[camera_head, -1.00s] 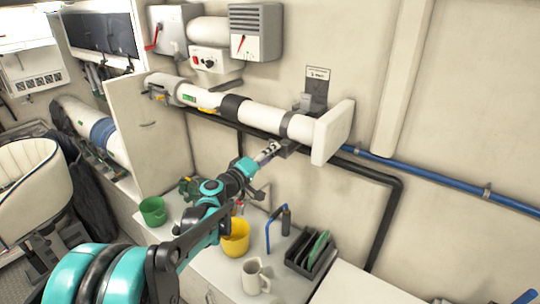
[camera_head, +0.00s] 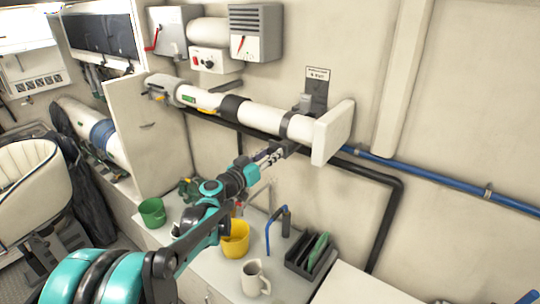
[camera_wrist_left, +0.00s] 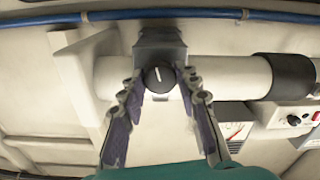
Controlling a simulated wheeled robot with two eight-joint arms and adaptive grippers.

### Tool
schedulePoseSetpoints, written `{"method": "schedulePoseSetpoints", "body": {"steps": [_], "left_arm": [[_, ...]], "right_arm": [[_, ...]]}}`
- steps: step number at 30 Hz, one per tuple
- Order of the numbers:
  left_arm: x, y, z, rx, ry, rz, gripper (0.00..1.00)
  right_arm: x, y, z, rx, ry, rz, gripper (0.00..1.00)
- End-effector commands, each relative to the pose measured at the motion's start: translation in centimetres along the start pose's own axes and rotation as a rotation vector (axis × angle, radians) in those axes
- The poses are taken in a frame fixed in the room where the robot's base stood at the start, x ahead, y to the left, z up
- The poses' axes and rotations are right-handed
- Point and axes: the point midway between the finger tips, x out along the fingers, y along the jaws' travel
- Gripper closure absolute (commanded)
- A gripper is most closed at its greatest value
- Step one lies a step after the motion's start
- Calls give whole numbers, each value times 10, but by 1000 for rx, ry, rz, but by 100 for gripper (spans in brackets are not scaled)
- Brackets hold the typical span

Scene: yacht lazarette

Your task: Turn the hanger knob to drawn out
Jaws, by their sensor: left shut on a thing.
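The hanger knob (camera_wrist_left: 159,78) is a round black knob with a white pointer line, seen face-on in the left wrist view. Its line stands nearly upright in that picture. It sits on a grey bracket (camera_wrist_left: 160,45) at the white pipe. My left gripper (camera_wrist_left: 161,84) has a finger on either side of the knob and is shut on it. In the head view, the left gripper (camera_head: 278,153) reaches up to the bracket under the pipe, and the knob is hidden there. My right gripper is not in view.
The white pipe (camera_head: 262,117) runs along the wall to a square white plate (camera_head: 333,132). A black pipe (camera_head: 385,228) and a blue pipe (camera_head: 425,176) are nearby. A green cup (camera_head: 152,212), yellow bucket (camera_head: 234,240), mug (camera_head: 254,278) and black rack (camera_head: 308,256) stand on the counter below.

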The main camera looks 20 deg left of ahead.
Motion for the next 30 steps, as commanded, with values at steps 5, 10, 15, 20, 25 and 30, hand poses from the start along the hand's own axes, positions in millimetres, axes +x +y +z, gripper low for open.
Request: {"method": "schedulePoseSetpoints", "body": {"steps": [5,10,15,20,25,30], "left_arm": [[0,1,2,107,-3,2,97],[0,1,2,171,-2,2,97],[0,1,2,203,-2,2,97],[0,1,2,213,-2,2,97],[0,1,2,213,-2,2,97],[0,1,1,212,-2,2,55]], "right_arm": [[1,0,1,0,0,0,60],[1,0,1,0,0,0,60],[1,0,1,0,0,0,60],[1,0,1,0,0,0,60],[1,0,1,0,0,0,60],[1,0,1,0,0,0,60]]}}
